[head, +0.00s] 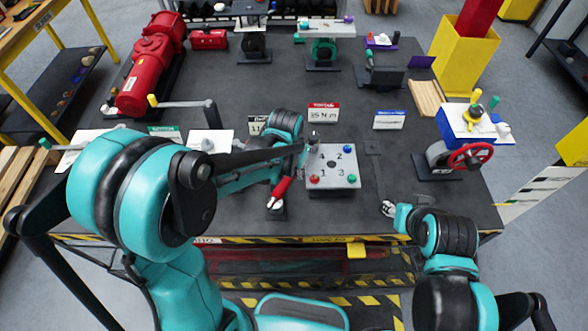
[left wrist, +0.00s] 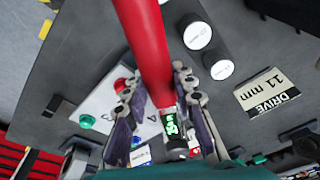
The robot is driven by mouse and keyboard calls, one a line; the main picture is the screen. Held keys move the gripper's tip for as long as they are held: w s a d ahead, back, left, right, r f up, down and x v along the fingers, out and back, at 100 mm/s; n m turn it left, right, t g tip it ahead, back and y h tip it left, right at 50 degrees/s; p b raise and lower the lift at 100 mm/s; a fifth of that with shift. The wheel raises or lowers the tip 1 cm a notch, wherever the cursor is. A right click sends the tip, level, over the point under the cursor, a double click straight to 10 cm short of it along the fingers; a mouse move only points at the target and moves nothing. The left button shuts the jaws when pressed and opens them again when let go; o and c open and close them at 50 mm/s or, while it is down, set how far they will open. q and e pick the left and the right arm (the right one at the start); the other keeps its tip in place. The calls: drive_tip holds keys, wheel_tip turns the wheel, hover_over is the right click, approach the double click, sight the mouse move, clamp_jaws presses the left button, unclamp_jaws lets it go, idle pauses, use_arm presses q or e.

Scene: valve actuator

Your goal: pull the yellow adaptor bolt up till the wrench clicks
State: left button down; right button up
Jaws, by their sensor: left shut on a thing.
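My left gripper (left wrist: 156,82) is shut on the red handle of the wrench (left wrist: 150,45), which lies between its two fingers. A small green-lit display (left wrist: 171,123) shows on the wrench near the gripper's palm. In the head view, the red handle (head: 281,189) slants below the left gripper (head: 302,152), left of the grey plate (head: 332,183). Red, blue and green bolt heads show on that plate. The yellow bolt is not visible; the plate's upper left corner is hidden behind my left gripper. My right gripper (head: 389,208) is apart from the plate, at right; its finger opening is unclear.
The 35 N·m card (head: 323,112) and a blue-edged card (head: 389,120) stand behind the plate. Black sockets (left wrist: 221,69) and the 11 mm drive card (left wrist: 267,91) show in the left wrist view. A red handwheel (head: 470,157) stands at right. Bare mat lies right of the plate.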

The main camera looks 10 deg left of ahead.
use_arm(q)
drive_tip(key=shift+w+a+m, duration=0.25)
drive_tip(key=shift+a+m, duration=0.25)
drive_tip(key=shift+a, duration=0.05)
drive_tip(key=shift+w+a+m, duration=0.25)
drive_tip(key=shift+a+m, duration=0.25)
drive_tip(key=shift+w+a+m+h+b, duration=0.45)
drive_tip(key=shift+w+a+m, duration=0.2)
drive_tip(key=shift+a+m, duration=0.35)
drive_tip(key=shift+w+a+m+g, duration=0.3)
drive_tip(key=shift+w+a+m, duration=0.35)
drive_tip(key=shift+m, duration=0.15)
drive_tip(key=shift+w+a+m, duration=0.15)
drive_tip(key=shift+w+m, duration=0.05)
drive_tip(key=shift+m, duration=0.1)
idle(0.4)
